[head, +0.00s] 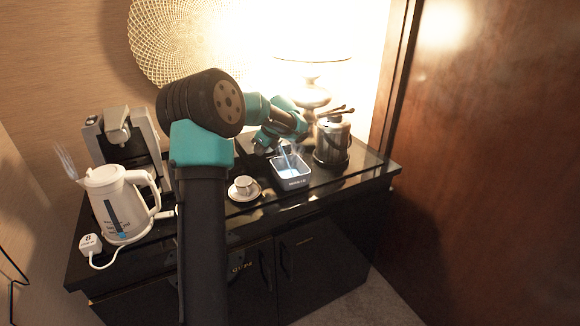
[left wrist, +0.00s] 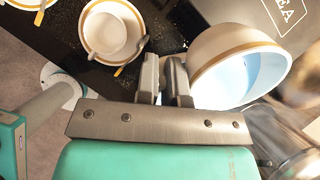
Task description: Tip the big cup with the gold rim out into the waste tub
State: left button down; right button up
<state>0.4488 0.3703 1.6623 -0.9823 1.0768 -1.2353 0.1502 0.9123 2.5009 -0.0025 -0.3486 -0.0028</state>
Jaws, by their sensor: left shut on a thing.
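In the head view my left gripper (head: 270,143) is above and behind the open, lettered grey tub (head: 292,184), with pale streaks over the tub. The cup cannot be made out clearly there. My right gripper is not in view.
A small cup on a saucer (head: 243,196) stands left of the tub. A metal bucket (head: 332,142) with dark sticks on top stands right. A white kettle (head: 117,203) and coffee machine (head: 120,135) stand left. A lamp (head: 312,92) is behind. The counter's right end is clear.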

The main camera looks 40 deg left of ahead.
pick_arm(q)
jog(key=shift+w+d+f+g+y, duration=0.3)
jog(key=shift+w+d+y, duration=0.05)
jog(key=shift+d+y, duration=0.25)
dwell(0.7)
jog(key=shift+w+d+f+g+y, duration=0.15)
jog(key=shift+d+f+g+y, duration=0.15)
jog(key=shift+y, duration=0.4)
dwell(0.6)
jog(key=shift+w+d+f+g+y, duration=0.15)
jog(key=shift+f+g+y, duration=0.35)
jog(key=shift+y, duration=0.4)
dwell(0.9)
jog(key=shift+d+r+g+y, duration=0.2)
jog(key=shift+g+y, duration=0.1)
jog(key=shift+y, duration=0.4)
dwell(0.7)
jog(key=shift+w+d+f+n+g+y, duration=0.2)
jog(key=shift+d+f+n+g+y, duration=0.1)
jog(key=shift+f+y, duration=0.3)
dwell(0.7)
jog(key=shift+w+d+r+g+y, duration=0.25)
jog(key=shift+d+y, duration=0.25)
jog(key=shift+y, duration=0.3)
